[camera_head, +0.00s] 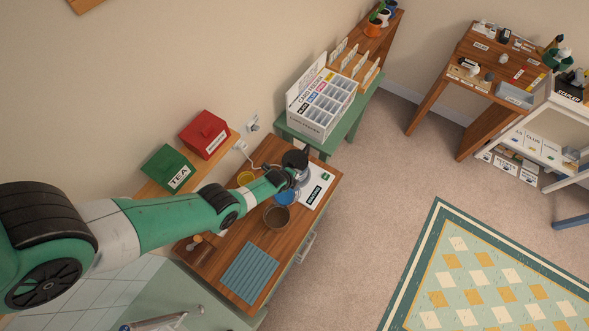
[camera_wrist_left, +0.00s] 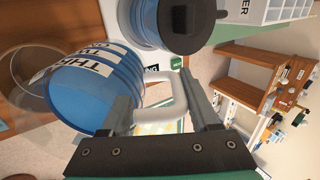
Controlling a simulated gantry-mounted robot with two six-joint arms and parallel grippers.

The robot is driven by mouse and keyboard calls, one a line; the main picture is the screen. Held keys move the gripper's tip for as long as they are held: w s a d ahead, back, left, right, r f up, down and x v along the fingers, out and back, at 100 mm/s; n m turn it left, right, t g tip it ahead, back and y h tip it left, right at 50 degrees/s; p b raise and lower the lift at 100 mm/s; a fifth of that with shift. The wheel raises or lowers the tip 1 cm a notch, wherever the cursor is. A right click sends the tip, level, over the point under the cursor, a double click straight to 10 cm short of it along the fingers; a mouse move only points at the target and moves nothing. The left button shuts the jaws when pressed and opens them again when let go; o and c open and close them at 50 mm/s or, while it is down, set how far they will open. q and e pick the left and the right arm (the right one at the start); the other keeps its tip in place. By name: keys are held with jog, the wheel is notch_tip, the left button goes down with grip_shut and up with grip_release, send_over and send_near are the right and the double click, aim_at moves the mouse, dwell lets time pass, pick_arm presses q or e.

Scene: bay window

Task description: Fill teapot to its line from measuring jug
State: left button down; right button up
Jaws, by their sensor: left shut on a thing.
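My left gripper (camera_wrist_left: 158,92) is shut on the white handle. The gripper also shows in the head view (camera_head: 291,178), over the wooden worktop. A round see-through vessel, possibly the teapot (camera_head: 277,217), stands beside the jug; it also shows in the left wrist view (camera_wrist_left: 32,78). Its fill line cannot be made out. My right gripper is not in view.
A dark-lidded kettle (camera_head: 295,159) stands just behind the gripper. A yellow cup (camera_head: 245,178) is to the left. A white labelled board (camera_head: 320,182) lies at the right edge. A teal striped mat (camera_head: 250,272) lies in front. Red (camera_head: 205,134) and green TEA (camera_head: 168,168) boxes stand behind.

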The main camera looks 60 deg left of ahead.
pick_arm(q)
jog(key=shift+r+t, duration=0.2)
jog(key=shift+t, duration=0.1)
jog(key=shift+r, duration=0.15)
jog(key=shift+s+r+t+y, duration=0.1)
jog(key=shift+r+t+y, duration=0.2)
jog(key=shift+t+y, duration=0.25)
dwell(0.8)
jog(key=shift+d+r+t, duration=0.1)
jog(key=shift+t, duration=0.15)
dwell(0.4)
jog(key=shift+s, duration=0.15)
jog(key=shift+r, duration=0.15)
